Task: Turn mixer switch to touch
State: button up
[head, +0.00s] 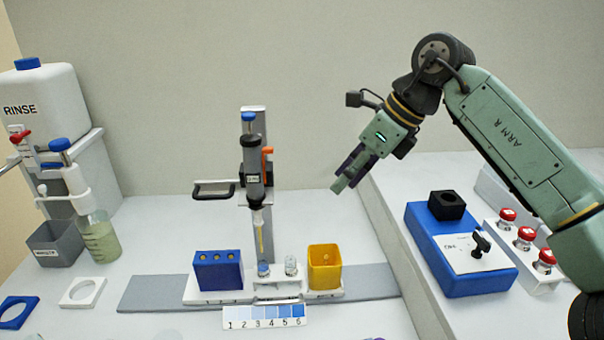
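The mixer (422,247) is a blue box on the raised right-hand bench, with a black square cup holder (447,205) at its back. Its white top panel carries a black switch knob (481,243) near the right side. The panel lettering is too small to read surely, so the switch setting cannot be told. My gripper (341,184) hangs in the air left of the mixer and above it, pointing down and left, apart from the switch. No object shows in it. Its fingers are seen edge-on, so their opening is unclear.
A pipette on a grey stand (253,117) rises left of my gripper, with a blue block (218,271) and yellow cup (324,268) below. A RINSE tank (45,100) stands far left.

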jog(key=a+r+n+y, duration=0.1)
jog(key=a+y, duration=0.1)
jog(key=a, duration=0.6)
jog(key=shift+s+n, duration=0.3)
jog(key=shift+a, duration=0.1)
